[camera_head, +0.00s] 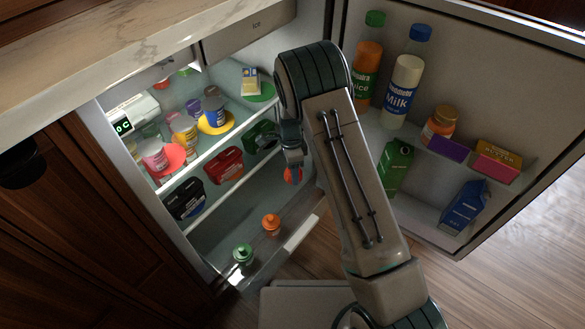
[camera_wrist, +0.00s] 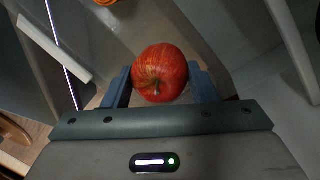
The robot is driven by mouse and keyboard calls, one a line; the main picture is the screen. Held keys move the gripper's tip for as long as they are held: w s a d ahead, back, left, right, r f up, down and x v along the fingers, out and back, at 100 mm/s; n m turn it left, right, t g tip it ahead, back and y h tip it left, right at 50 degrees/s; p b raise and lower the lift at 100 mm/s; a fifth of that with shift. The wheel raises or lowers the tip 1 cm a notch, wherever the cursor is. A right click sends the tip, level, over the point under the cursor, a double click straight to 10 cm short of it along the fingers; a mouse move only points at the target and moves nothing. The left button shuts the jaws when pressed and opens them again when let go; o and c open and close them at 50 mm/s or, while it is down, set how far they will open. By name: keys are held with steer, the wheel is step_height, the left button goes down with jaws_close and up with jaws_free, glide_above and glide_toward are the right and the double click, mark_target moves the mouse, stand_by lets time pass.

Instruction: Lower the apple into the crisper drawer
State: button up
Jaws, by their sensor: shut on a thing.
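The red apple (camera_wrist: 160,72) is held between the two fingers of my gripper (camera_wrist: 161,86) in the wrist view. In the head view the apple (camera_head: 293,175) shows as a small red patch below my gripper (camera_head: 292,157), inside the open fridge near its right side. The crisper drawer (camera_head: 299,234) is pulled out at the fridge bottom, with a pale front edge.
Fridge shelves hold several tubs, including a red container (camera_head: 224,166) and a dark container (camera_head: 185,199). The open door (camera_head: 480,75) at right carries a milk bottle (camera_head: 403,90), juice, cartons and a jar (camera_head: 440,126). A wooden cabinet (camera_head: 75,225) and marble counter (camera_head: 90,65) border the left.

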steer(key=shift+f+b, duration=2.25)
steer(key=shift+f, duration=2.55)
steer(key=shift+f+b, duration=0.4)
steer(key=shift+f, duration=2.15)
steer(key=o, duration=1.1)
steer(key=w+r+p, duration=0.1)
steer(key=r+p, duration=0.1)
steer(key=r, duration=0.2)
steer(key=r+p, duration=0.2)
steer(key=r, duration=0.3)
steer(key=w+r+p, duration=0.1)
steer(key=r+p, duration=0.1)
steer(key=r, duration=0.2)
steer(key=shift+w+a+r, duration=0.3)
